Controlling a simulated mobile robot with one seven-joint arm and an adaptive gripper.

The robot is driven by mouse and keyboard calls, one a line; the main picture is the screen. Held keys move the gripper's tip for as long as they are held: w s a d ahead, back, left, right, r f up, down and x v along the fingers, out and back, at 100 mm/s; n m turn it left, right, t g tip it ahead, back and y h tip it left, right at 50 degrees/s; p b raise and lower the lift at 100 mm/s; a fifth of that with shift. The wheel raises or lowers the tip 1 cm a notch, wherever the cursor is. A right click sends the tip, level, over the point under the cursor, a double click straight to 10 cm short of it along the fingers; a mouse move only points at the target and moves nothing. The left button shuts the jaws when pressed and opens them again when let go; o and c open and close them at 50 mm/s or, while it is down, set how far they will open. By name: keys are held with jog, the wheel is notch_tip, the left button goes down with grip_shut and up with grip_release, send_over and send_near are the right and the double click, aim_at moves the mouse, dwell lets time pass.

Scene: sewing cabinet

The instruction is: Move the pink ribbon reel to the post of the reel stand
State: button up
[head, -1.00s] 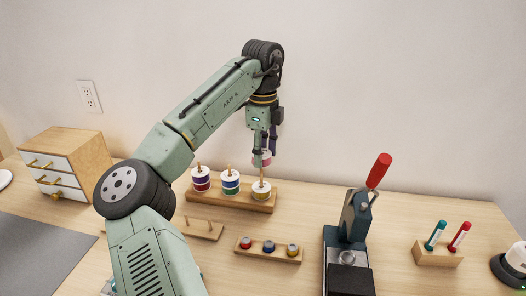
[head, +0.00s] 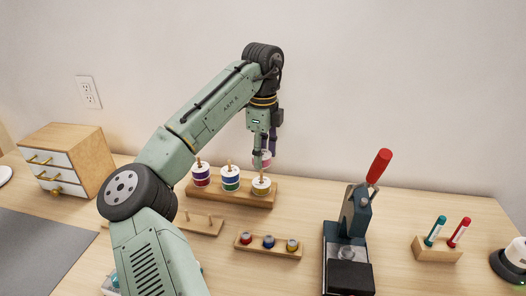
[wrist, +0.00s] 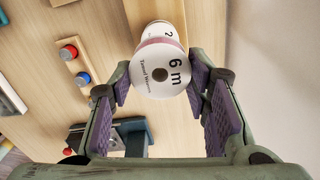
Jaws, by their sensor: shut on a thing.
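My gripper (head: 263,160) is shut on the pink ribbon reel (head: 267,157), mostly hidden behind a finger in the head view. In the wrist view the reel (wrist: 158,68) shows its white "6 m" face and a pink edge between the purple finger pads. The wooden reel stand (head: 232,195) carries purple, blue-green and yellow reels on its posts. The held reel is above the right end of the stand, near the post (head: 261,176) that rises from the yellow reel (head: 261,187). A gap shows below the gripper. The wrist view hides whether reel and post line up.
A low rack (head: 268,246) with three small bobbins and a press with a red handle (head: 379,166) stand in front and to the right. A pegged board (head: 202,224) is partly behind my arm. A marker block (head: 437,250) and a drawer cabinet (head: 67,160) are farther off.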

jog(key=shift+f, duration=1.35)
jog(key=o, duration=1.1)
notch_tip(320, 180, up, 12)
jog(key=shift+r, duration=0.1)
